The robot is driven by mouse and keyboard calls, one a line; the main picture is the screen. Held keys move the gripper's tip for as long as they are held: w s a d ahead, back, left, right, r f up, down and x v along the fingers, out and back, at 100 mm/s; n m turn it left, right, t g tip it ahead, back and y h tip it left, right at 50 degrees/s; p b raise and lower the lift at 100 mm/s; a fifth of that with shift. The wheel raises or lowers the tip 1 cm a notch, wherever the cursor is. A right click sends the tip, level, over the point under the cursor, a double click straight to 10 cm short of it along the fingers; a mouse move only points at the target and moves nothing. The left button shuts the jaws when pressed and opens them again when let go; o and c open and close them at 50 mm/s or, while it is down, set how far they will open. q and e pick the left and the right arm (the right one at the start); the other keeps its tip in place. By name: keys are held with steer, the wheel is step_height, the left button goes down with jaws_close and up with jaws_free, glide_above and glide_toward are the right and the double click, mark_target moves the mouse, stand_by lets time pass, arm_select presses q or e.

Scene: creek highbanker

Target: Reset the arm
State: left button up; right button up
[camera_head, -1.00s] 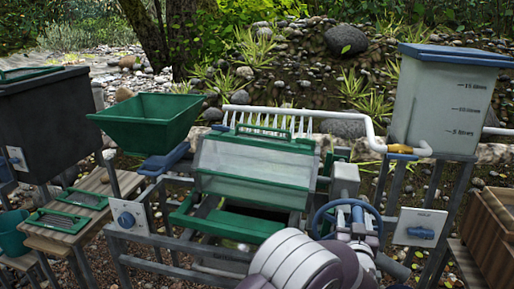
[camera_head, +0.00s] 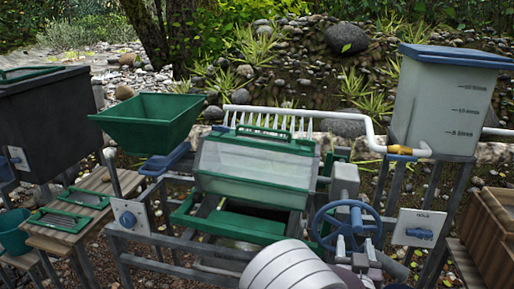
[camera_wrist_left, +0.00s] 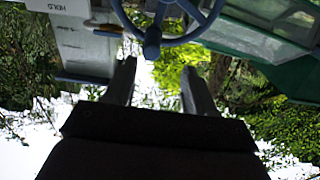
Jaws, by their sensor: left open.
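My left arm comes in at the bottom centre of the head view. My left gripper (camera_head: 357,246) is in front of the lower part of a blue handwheel (camera_head: 318,232), partly hidden there by its own wrist. In the left wrist view the two fingers of the left gripper (camera_wrist_left: 158,66) are spread apart with nothing between them. The blue handwheel also shows at the top of that view (camera_wrist_left: 152,36), beyond the fingertips. My right gripper is in neither view.
A green hopper (camera_head: 148,122) and a clear-lidded green sluice box (camera_head: 252,168) stand behind my arm. A white control plate (camera_head: 420,228) and a water tank (camera_head: 440,100) are at the right. A dark bin (camera_head: 45,120) is at the left.

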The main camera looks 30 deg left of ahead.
arm_select(q)
steer(key=s+d+f+m+g+h+p, duration=0.1)
steer(key=s+d+f+m+g+h, duration=0.15)
steer(key=f+g, duration=0.2)
steer(key=s+d+f+m+g+h+p, duration=0.1)
steer(key=s+d+f+g+h, duration=0.2)
steer(key=s+f+h, duration=0.15)
steer(key=s+a+r+g+y+p, duration=0.1)
steer(key=s+a+r+g+p, duration=0.3)
steer(key=s+a, duration=0.4)
steer(key=s+a+r+g+y+p, duration=0.1)
steer(key=s+a+r+g+p, duration=0.3)
steer(key=s+a, duration=0.4)
steer(key=shift+s, duration=0.4)
steer(key=shift+g, duration=0.25)
